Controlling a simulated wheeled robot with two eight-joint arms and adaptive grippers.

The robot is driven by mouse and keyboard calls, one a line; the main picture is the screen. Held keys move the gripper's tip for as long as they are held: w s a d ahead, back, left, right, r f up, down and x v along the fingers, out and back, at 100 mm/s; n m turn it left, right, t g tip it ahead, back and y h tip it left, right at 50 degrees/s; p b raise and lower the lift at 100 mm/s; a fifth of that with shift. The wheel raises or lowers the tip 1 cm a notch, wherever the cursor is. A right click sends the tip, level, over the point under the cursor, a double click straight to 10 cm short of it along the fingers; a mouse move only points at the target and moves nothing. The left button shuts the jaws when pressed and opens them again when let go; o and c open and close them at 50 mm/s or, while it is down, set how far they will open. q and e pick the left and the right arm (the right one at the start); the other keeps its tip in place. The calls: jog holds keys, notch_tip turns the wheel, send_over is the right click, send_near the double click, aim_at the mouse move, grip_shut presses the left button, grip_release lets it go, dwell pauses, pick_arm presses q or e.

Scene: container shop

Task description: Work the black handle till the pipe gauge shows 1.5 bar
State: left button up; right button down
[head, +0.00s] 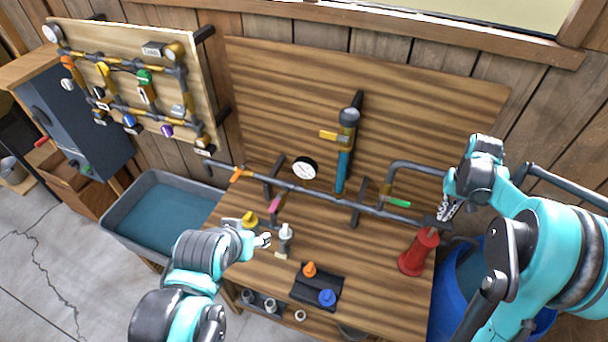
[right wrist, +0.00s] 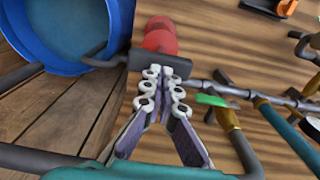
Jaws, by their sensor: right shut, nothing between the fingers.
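The red pump body (head: 417,252) stands at the right end of the bench, with a black handle bar (right wrist: 160,62) across its top. My right gripper (head: 446,211) is shut and empty, its fingertips right at this bar; I cannot tell whether they touch it. It also shows in the right wrist view (right wrist: 165,80). The round pipe gauge (head: 305,168) has a white face above the grey pipe (head: 320,193); its reading is too small to make out. My left gripper (head: 264,240) is low over the bench's left part, and its jaws are unclear.
A blue barrel (head: 460,270) stands right of the bench. A green-handled valve (head: 398,202) is on the pipe near the pump. A black tray (head: 312,292) holds orange and blue knobs. A grey tub (head: 160,222) and a valve board (head: 130,80) are at left.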

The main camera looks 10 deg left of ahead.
aim_at(436, 225)
jog(key=shift+f, duration=0.1)
dwell(0.3)
jog(key=shift+f+b, duration=2.7)
jog(key=shift+f, duration=0.5)
jog(key=shift+r+p, duration=2.15)
jog(key=shift+r, duration=1.25)
jog(key=shift+f, duration=0.1)
